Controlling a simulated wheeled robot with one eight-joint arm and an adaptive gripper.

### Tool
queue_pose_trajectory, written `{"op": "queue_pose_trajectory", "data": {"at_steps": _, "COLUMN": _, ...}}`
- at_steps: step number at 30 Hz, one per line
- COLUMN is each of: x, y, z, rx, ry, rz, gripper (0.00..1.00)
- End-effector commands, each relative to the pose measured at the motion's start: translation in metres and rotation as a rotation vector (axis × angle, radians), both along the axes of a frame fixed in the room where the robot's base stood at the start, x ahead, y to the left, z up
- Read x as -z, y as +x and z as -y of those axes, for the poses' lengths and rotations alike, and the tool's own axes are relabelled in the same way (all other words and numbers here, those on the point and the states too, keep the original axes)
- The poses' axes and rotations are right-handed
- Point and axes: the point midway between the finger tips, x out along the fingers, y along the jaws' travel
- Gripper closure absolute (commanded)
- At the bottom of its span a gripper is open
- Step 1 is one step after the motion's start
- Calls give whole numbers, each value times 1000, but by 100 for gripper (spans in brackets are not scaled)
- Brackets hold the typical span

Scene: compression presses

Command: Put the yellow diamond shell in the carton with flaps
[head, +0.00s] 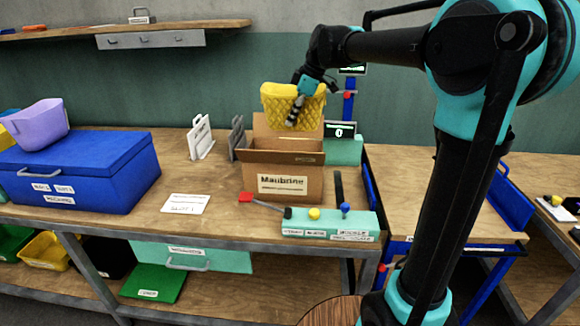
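The yellow diamond shell (276,106) is a yellow basket-like piece with a diamond pattern. My gripper (294,112) is at its near wall, with one finger showing in front of it, and the shell is held up in the air. The other finger is hidden behind the wall. The carton with flaps (262,184) is a brown open box marked "Maubrine" on the workbench. Its flaps stand open, and the shell is above its back part. The inside of the carton is mostly hidden.
A teal press base (328,226) with yellow and blue knobs and a red-handled lever stands in front of the carton. A blue case (82,168) with a lilac shell (36,126) on it is at the left.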

Motion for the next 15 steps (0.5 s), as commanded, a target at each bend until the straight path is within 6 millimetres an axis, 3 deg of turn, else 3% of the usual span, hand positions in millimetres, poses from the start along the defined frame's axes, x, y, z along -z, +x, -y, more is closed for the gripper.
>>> {"op": "queue_pose_trajectory", "data": {"at_steps": 9, "x": 79, "y": 0, "z": 0, "rx": 0, "ry": 0, "rz": 0, "gripper": 100}}
{"op": "queue_pose_trajectory", "data": {"at_steps": 15, "x": 111, "y": 0, "z": 0, "rx": 0, "ry": 0, "rz": 0, "gripper": 100}}
